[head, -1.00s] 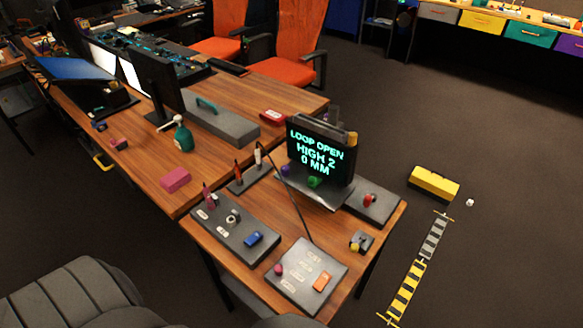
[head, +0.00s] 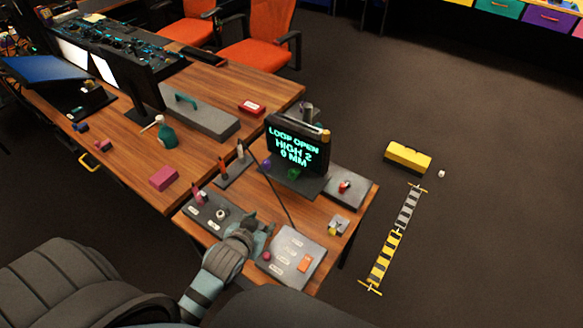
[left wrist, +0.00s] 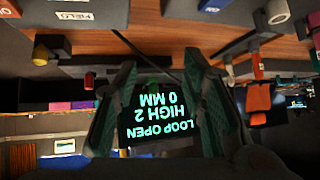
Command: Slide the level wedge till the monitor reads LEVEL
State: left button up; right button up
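The monitor (head: 297,145) stands on the near desk and reads "LOOP OPEN HIGH 2 0 MM"; it shows upside down in the left wrist view (left wrist: 160,104). I cannot tell which small part is the level wedge. A small grey block with a yellow part (head: 338,225) sits right of the front panel (head: 283,262), which carries an orange block (head: 304,264). My left gripper (head: 258,228) is over the desk between the left panel (head: 197,211) and the front panel. Its fingers (left wrist: 158,105) are apart with nothing seen between them. My right gripper is out of view.
A dark rod (head: 277,200) slants across the desk near my left gripper. A grey panel with a red knob (head: 344,186) lies right of the monitor. A pen stand (head: 232,173) is behind the left panel. A pink block (head: 164,178) and green bottle (head: 167,134) stand farther left.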

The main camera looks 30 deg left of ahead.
aim_at(290, 174)
pick_arm(q)
jog(key=w+r+t, duration=0.4)
jog(key=w, duration=0.5)
jog(key=b+x, duration=0.1)
jog(key=x, duration=0.3)
jog(key=b+x, duration=0.1)
jog(key=x, duration=0.3)
jog(key=f+b+x, duration=0.1)
jog(key=x, duration=0.3)
jog(key=shift+w+d+f+b, duration=0.1)
jog(key=shift+d+f+b, duration=0.05)
jog(key=shift+b, duration=0.15)
jog(key=shift+w, duration=0.3)
grip_shut()
